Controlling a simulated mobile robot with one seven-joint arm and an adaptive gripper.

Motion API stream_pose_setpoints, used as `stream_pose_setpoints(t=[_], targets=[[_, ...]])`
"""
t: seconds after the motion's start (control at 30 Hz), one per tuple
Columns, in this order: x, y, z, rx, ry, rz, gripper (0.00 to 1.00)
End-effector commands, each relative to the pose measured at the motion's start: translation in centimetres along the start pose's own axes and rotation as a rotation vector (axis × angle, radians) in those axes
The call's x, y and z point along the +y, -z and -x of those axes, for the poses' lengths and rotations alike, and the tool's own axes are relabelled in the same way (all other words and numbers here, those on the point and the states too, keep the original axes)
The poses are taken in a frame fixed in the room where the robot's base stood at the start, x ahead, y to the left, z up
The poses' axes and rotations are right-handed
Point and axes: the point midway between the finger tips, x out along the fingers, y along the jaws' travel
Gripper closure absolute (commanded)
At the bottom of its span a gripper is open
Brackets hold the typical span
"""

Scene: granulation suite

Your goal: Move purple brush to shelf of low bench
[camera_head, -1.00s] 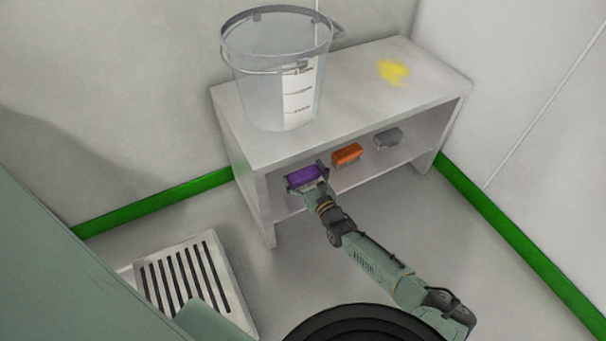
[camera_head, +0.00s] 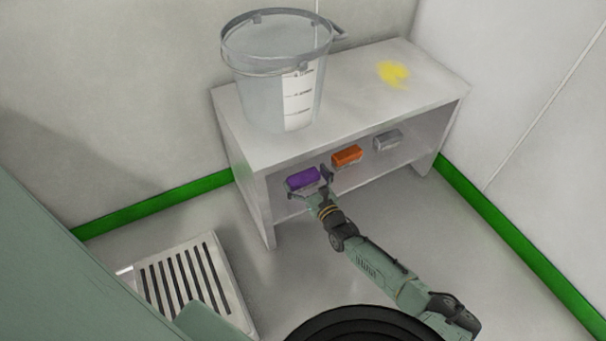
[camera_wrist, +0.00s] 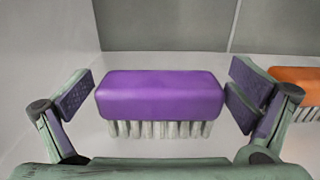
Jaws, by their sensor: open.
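The purple brush (camera_head: 303,179) rests on the shelf (camera_head: 357,180) of the low bench (camera_head: 350,116), at the shelf's left end. In the wrist view the purple brush (camera_wrist: 160,95) is upright with its pale bristles down on the shelf surface. My gripper (camera_head: 308,186) is open, with one finger on each side of the brush. In the wrist view my gripper (camera_wrist: 163,98) shows a gap at the left finger, while the right finger is very close to the brush; I cannot tell if it touches.
An orange brush (camera_head: 347,156) and a grey brush (camera_head: 388,140) stand to the right on the same shelf. A clear bucket (camera_head: 270,85) and a yellow patch (camera_head: 393,72) are on the bench top. A slatted floor grate (camera_head: 190,280) lies at the left.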

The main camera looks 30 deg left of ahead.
Motion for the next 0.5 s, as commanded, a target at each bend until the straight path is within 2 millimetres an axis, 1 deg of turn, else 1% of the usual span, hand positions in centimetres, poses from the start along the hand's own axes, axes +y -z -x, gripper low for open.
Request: stream_pose_setpoints(t=[0.03, 0.3, 0.4, 0.5], targets=[[-0.2, -0.1, 1.0, 0.000, 0.004, 0.000, 0.00], [-0.2, -0.1, 7.0, 0.000, 0.004, 0.000, 0.00], [-0.1, -0.1, 8.7, 0.000, 0.003, -0.001, 0.00], [-0.1, 0.0, 10.0, 0.000, 0.002, 0.000, 0.00]])
